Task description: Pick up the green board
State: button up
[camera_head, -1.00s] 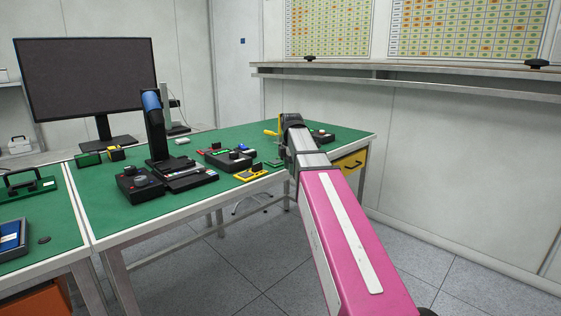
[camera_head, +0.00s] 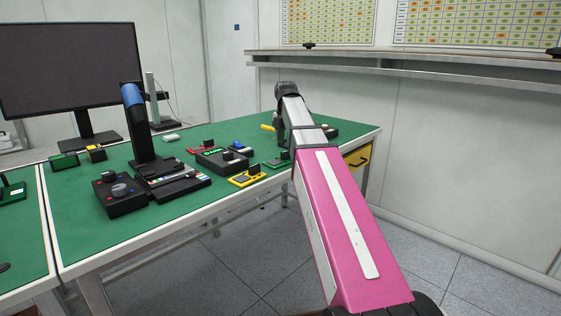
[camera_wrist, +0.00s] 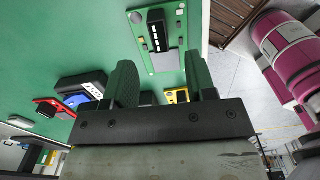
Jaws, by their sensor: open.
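A green board (camera_wrist: 178,58) with a black upright block on it lies on the green tabletop near its edge. It is just beyond my gripper (camera_wrist: 160,80) in the wrist view, whose two fingers are apart with nothing between them. The same board seems to be the small green one (camera_head: 277,162) in the head view, at the table's front edge, just left of my arm. My gripper (camera_head: 280,130) is above the table there, partly hidden by the arm.
A yellow board (camera_head: 247,177) lies left of the green board, with a dark device (camera_head: 222,160) behind it. A black control box (camera_head: 122,194) and a monitor (camera_head: 68,68) stand further left. A wall shelf (camera_head: 400,67) runs behind the table at right.

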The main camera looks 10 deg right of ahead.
aim_at(285, 152)
jog(key=shift+a+f, duration=0.15)
jog(key=shift+f, duration=3.25)
grip_shut()
